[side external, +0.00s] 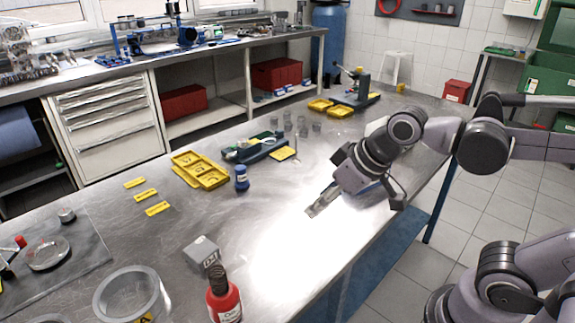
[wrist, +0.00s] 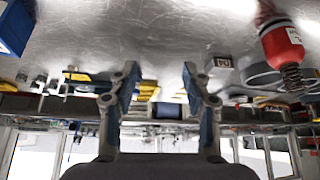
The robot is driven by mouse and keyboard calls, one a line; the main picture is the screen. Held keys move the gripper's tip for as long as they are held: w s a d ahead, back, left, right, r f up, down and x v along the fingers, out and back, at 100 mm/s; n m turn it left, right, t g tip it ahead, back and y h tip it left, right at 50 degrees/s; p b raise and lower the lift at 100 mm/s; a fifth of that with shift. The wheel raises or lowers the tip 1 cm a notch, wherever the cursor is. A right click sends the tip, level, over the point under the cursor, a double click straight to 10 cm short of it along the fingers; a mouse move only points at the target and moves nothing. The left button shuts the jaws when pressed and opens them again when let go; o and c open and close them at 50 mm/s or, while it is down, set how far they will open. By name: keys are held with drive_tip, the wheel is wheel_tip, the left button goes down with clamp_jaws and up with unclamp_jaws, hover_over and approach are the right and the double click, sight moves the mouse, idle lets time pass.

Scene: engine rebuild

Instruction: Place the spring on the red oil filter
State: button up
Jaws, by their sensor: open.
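The red oil filter (side external: 226,303) stands upright at the front edge of the side external view, its base cut off by the frame. The dark coiled spring (side external: 217,279) is on top of it. In the wrist view, which looks upside down, the red filter (wrist: 282,45) is at the upper right with the spring (wrist: 292,78) at its end. My gripper (side external: 320,203) is to the right of and beyond the filter, over the bright part of the steel table. In the wrist view my gripper (wrist: 161,72) has its fingers apart, with nothing between the tips.
A grey cube (side external: 202,254) and a round clear container (side external: 130,297) are near the filter. A blue bottle (side external: 241,178), yellow trays (side external: 202,170) and a green-grey tool tray (side external: 258,149) lie farther back. The table between my gripper and the filter is clear.

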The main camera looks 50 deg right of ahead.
drive_tip(key=s+d+f+m+h, duration=0.1)
drive_tip(key=d+f+m, duration=0.1)
drive_tip(key=d, duration=0.3)
drive_tip(key=shift+s+d+f+t, duration=0.25)
drive_tip(key=shift+s+f+t, duration=0.15)
drive_tip(key=shift+f, duration=0.2)
